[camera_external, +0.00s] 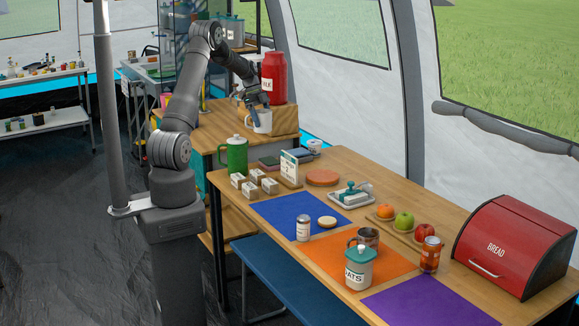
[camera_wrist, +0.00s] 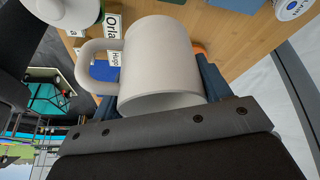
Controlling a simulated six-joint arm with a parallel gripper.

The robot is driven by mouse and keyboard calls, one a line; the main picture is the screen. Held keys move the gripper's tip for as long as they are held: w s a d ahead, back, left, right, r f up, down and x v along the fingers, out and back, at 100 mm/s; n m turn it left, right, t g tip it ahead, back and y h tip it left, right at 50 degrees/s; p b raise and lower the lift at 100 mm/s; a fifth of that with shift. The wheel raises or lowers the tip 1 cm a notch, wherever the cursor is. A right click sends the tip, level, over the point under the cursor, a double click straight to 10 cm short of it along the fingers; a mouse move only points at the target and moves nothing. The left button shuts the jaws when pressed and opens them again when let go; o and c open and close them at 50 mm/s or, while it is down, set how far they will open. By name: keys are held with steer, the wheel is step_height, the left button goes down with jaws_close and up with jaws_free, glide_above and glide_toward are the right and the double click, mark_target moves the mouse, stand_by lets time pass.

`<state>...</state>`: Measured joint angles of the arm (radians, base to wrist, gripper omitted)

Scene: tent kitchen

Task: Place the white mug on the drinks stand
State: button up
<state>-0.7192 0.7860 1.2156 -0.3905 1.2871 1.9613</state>
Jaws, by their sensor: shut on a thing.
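The white mug (camera_external: 263,123) is held in my gripper (camera_external: 259,108) at the left front of the wooden drinks stand (camera_external: 287,121). A large red canister (camera_external: 274,76) stands on that block. In the wrist view the mug (camera_wrist: 160,62) fills the middle, its handle to the left, with my gripper's (camera_wrist: 158,92) dark blue fingers on both sides. The mug's base overlaps the stand in the external picture; I cannot tell whether it touches it. The mug hides part of the stand's front.
A red bread bin (camera_external: 513,246) is at the right.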

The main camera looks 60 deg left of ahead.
steer(key=s+a+r, duration=0.2)
steer(key=s+a, duration=0.7)
steer(key=s, duration=0.1)
glide_above(213, 145)
steer(key=shift+m, duration=0.3)
steer(key=f, duration=0.7)
steer(key=shift+d+f, duration=0.25)
steer(key=shift+d, duration=0.05)
steer(key=shift+f, duration=1.95)
steer(key=shift+f, duration=0.15)
steer(key=o, duration=1)
steer(key=v, duration=1.2)
